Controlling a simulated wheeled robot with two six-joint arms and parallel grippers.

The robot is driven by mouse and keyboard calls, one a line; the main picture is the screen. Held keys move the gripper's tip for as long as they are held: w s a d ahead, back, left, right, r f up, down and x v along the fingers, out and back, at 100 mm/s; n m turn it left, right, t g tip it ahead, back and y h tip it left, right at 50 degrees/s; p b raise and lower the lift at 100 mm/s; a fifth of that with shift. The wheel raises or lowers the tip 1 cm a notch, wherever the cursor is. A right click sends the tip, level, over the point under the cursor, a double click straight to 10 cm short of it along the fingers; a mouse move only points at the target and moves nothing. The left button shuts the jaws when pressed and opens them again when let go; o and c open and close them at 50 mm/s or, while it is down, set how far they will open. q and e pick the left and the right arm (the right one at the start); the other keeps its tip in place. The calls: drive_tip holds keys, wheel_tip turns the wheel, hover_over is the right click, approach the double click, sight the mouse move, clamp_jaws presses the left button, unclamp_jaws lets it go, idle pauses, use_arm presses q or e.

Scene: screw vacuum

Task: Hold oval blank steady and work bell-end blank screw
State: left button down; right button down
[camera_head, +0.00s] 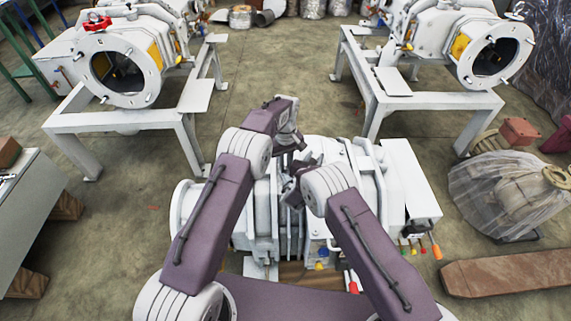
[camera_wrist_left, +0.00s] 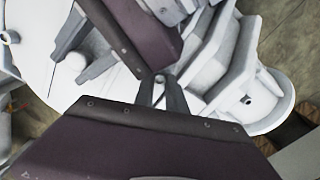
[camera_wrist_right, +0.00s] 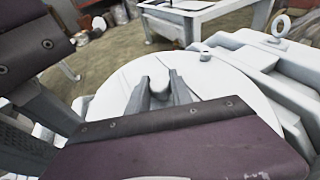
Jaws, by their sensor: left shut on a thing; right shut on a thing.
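The white pump body (camera_head: 365,190) stands in front of me in the head view, partly hidden by my arms. My left gripper (camera_wrist_left: 161,82) is shut on a small pale piece (camera_wrist_left: 158,96) low between its fingers, over white pump parts. My right gripper (camera_wrist_right: 160,80) is shut on a small rounded pale piece (camera_wrist_right: 158,87), in front of a large white round-edged plate (camera_wrist_right: 230,100). I cannot tell which piece belongs to the oval blank and which to the bell-end blank screw. In the head view both grippers are close together above the pump, their fingertips mostly hidden.
Two similar pumps on white frames stand behind, at the left (camera_head: 125,70) and right (camera_head: 465,50). A plastic-wrapped part (camera_head: 505,190) and a wooden beam (camera_head: 510,272) lie at the right. A grey cabinet (camera_head: 35,205) stands at the left. Bare floor (camera_head: 285,70) lies between the frames.

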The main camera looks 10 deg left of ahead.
use_arm(q)
drive_tip(key=m, duration=0.4)
drive_tip(key=shift+m, duration=0.3)
drive_tip(key=m, duration=0.3)
drive_tip(key=shift+r+m, duration=0.1)
drive_tip(key=shift+m, duration=0.3)
drive_tip(key=m, duration=0.4)
use_arm(e)
drive_tip(key=shift+f, duration=0.1)
use_arm(q)
drive_tip(key=m, duration=1.4)
drive_tip(key=shift+m, duration=2.3)
use_arm(e)
drive_tip(key=shift+s+f, duration=0.1)
